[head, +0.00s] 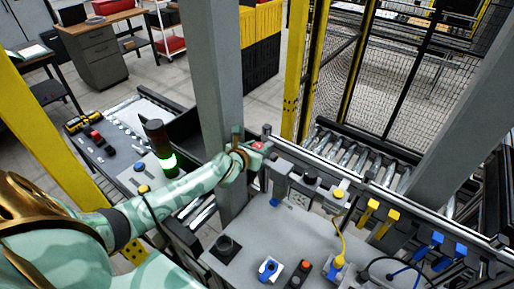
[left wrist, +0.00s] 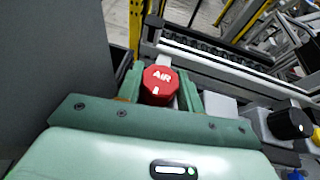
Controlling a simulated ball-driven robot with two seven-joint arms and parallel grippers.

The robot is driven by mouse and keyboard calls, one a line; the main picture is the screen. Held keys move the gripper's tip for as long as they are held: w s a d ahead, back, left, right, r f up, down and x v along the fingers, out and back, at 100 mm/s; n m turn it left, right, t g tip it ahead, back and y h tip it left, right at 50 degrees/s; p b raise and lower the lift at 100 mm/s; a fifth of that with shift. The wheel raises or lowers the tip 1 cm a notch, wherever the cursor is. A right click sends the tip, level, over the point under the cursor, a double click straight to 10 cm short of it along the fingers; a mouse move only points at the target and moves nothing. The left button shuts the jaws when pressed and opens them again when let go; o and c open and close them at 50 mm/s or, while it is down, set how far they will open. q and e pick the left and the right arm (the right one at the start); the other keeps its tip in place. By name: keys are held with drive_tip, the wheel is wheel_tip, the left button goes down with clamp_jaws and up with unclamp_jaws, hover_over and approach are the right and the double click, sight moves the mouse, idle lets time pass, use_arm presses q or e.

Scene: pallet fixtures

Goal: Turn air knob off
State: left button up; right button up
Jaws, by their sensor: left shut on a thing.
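The air knob (left wrist: 160,84) is red and eight-sided, with "AIR" in white and a white mark near its lower edge. In the head view the red knob (head: 258,146) shows small at the end of my left arm, on the rail behind the grey panel. My left gripper (left wrist: 160,92) has one green finger on each side of the knob and is shut on it. In the head view the left gripper (head: 246,150) partly covers the knob's mount. My right gripper is in neither view.
A grey post (head: 217,100) stands close beside my left gripper. A black knob (left wrist: 290,124) sits to the right in the wrist view. The grey panel (head: 270,240) carries several buttons and a yellow cable. A stack light (head: 160,148) stands left of the post, near my forearm.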

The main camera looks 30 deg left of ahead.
use_arm(q)
drive_tip(key=shift+f, duration=0.1)
drive_tip(key=o, duration=1)
drive_tip(key=b+v, duration=0.2)
drive_tip(key=v, duration=1.4)
drive_tip(key=shift+d, duration=0.1)
